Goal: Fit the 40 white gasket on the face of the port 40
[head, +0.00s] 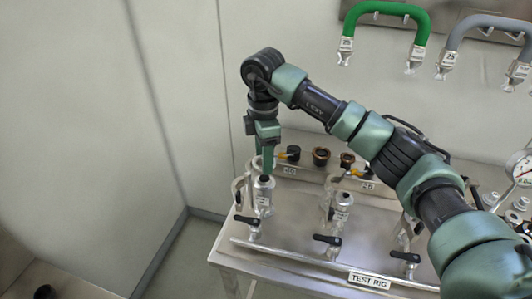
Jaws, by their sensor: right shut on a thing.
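My right gripper (267,170) points straight down at the top of the left upright metal port (263,198) on the test rig. A plate reading 40 (290,171) is just right of the fingers. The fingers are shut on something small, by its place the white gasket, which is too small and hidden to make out. I cannot tell whether it touches the port's face. My left gripper is not in view.
The test rig bench (300,262) carries another upright port (340,210), black-handled levers (327,239) and dark caps (321,156) behind. A green hose (388,8) and a grey hose (485,22) hang on the wall. A gauge (522,168) stands at right.

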